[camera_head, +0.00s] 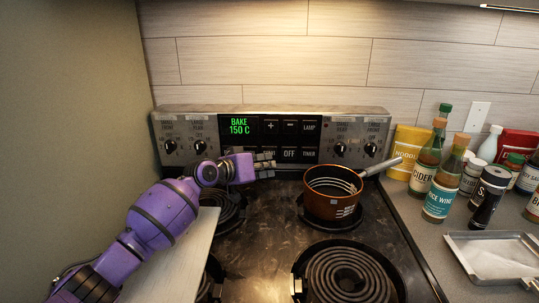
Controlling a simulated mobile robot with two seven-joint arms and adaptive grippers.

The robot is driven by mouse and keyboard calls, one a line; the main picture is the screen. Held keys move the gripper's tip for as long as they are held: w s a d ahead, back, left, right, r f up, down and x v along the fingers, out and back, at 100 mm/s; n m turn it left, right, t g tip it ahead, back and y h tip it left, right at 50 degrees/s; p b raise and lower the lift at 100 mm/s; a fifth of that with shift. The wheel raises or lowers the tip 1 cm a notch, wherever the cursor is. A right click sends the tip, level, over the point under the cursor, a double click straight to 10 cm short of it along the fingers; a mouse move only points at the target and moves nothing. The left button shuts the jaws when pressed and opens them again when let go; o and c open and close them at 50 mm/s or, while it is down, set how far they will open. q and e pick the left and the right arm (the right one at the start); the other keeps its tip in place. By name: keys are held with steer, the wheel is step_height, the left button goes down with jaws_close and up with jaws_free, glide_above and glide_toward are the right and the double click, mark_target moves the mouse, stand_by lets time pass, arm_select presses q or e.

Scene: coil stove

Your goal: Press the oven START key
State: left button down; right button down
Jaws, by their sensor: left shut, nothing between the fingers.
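The oven's control panel (269,139) stands at the back of the stove, with a green display (239,126) reading "BAKE 150 C". My left gripper (268,165), on the purple arm from the left, is shut and empty. Its fingertips are at the lower row of black keys, just left of the OFF key (289,154). The key there, left of OFF, is mostly covered by the fingers and its lettering is only partly visible, so START cannot be read in full. Whether the fingers touch it cannot be told. My right gripper is not in view.
A copper pot (334,206) sits on the back right burner, its handle pointing right. The front right coil (350,278) is bare. Bottles, including rice wine (438,202), and a metal tray (466,263) stand on the right counter. A wall (75,120) closes the left side.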

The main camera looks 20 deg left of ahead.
arm_select(q)
steer(key=shift+w+a, duration=0.1)
steer(key=shift+w, duration=0.1)
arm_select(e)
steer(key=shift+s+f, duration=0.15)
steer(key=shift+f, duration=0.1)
arm_select(q)
steer(key=shift+s, duration=0.1)
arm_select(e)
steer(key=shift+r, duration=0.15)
arm_select(q)
steer(key=shift+s+d+r+p, duration=0.15)
steer(key=shift+s+d+p, duration=0.1)
steer(key=shift+s+p, duration=0.35)
steer(key=shift+s, duration=0.15)
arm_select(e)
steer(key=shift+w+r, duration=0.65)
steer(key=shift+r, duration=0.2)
arm_select(q)
steer(key=shift+f, duration=0.2)
